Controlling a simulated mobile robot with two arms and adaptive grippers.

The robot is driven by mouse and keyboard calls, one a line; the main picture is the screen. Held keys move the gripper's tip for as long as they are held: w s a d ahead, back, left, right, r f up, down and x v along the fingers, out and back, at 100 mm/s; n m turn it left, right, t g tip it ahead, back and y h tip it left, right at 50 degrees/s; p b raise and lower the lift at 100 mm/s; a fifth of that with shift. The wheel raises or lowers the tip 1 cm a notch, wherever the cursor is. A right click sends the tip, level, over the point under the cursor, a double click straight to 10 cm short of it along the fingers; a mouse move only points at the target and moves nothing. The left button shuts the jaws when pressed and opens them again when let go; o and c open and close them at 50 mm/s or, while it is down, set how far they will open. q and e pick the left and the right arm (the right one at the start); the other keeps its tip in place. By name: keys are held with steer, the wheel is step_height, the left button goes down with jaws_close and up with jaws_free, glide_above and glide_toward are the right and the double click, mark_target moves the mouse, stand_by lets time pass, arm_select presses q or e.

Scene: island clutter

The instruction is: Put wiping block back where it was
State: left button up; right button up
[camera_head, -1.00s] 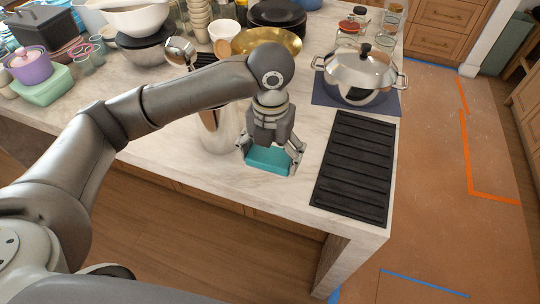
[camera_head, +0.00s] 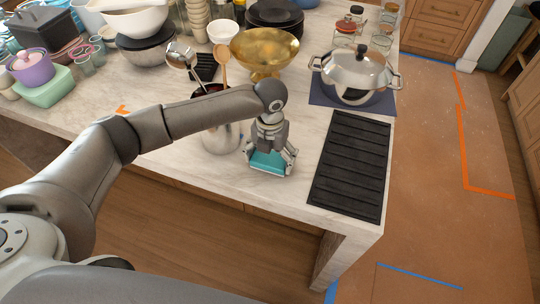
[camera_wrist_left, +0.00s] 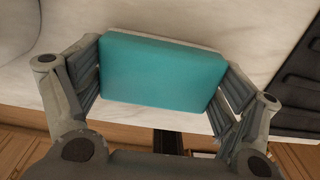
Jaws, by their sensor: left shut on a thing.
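The teal wiping block (camera_head: 269,162) is at the front edge area of the marble counter, between the steel utensil pot and the black ribbed mat. My left gripper (camera_head: 270,158) points down and is shut on it, a finger on each short side. In the left wrist view the block (camera_wrist_left: 162,78) fills the space between the fingers of my left gripper (camera_wrist_left: 160,88), with a pale layer along its far edge. I cannot tell whether the block touches the counter (camera_head: 215,180). My right gripper is not in view.
The steel pot (camera_head: 222,138) with utensils stands just left of the block, partly behind my arm. The black ribbed mat (camera_head: 352,165) lies to the right. A lidded pot (camera_head: 355,75) and a gold bowl (camera_head: 264,50) stand behind.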

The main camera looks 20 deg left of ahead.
mark_target(270, 158)
arm_select(q)
steer(key=shift+f, duration=0.15)
steer(key=o, duration=0.8)
steer(key=shift+c, duration=0.2)
step_height(270, 158, up, 12)
steer(key=b, duration=0.3)
steer(key=shift+r, duration=0.25)
steer(key=shift+f, duration=0.1)
